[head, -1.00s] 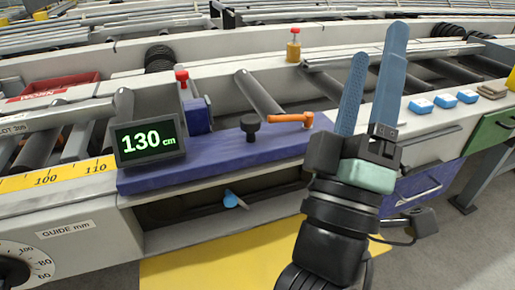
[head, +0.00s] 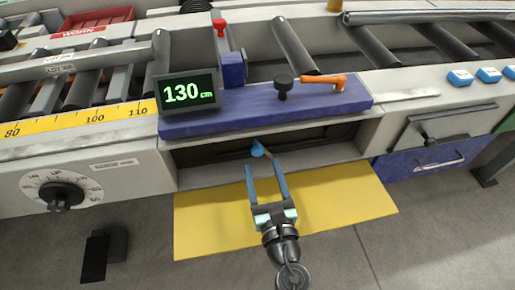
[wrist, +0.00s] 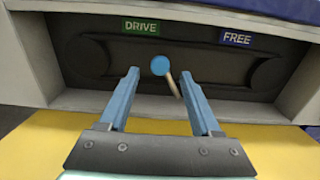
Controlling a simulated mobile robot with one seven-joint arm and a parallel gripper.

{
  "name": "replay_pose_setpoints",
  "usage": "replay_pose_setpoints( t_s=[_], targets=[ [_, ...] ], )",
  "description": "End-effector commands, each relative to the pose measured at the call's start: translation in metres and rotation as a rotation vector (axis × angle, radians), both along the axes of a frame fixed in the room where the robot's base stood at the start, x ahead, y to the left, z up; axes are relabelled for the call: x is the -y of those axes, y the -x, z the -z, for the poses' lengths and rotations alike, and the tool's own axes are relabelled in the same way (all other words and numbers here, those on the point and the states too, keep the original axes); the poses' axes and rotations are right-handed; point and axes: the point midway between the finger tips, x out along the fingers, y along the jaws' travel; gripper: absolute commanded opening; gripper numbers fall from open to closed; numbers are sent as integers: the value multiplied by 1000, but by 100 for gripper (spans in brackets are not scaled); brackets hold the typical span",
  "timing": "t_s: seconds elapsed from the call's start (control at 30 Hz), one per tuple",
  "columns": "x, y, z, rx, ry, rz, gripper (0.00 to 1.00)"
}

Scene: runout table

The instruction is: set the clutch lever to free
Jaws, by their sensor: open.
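The clutch lever (head: 257,149) has a round blue knob and a short pale rod. It sits in a dark recess under the blue deck; its knob also shows in the wrist view (wrist: 160,65). There, a green DRIVE label (wrist: 141,27) is at upper left and a blue FREE label (wrist: 236,38) at upper right. The knob is nearer DRIVE, its rod slanting down to the right. My gripper (head: 263,165) is open before the recess. In the wrist view my gripper (wrist: 160,78) has a finger on each side of the lever, neither visibly touching it.
Above the recess are a blue deck (head: 225,117), a 130 cm display (head: 187,92), a black knob (head: 283,84) and an orange handle (head: 318,83). A guide dial (head: 60,195) is at left, a blue drawer (head: 425,161) at right. A yellow floor mat (head: 345,196) lies below.

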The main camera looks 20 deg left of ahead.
Motion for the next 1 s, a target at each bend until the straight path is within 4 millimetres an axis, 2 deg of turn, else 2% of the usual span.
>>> replay_pose_setpoints(
  t_s=[0.1, 0.3, 0.5, 0.73, 0.77, 1.0],
  targets=[
    [-14, -21, 0, 2, -3, -2, 65],
    [-29, -43, 0, 1, -3, -1, 65],
    [-35, -51, 0, 0, -2, 0, 65],
    [-35, -51, -1, 0, -2, 1, 65],
    [-35, -51, -1, 0, -2, 1, 63],
    [-34, -51, -1, 0, -2, 1, 20]
  ],
)
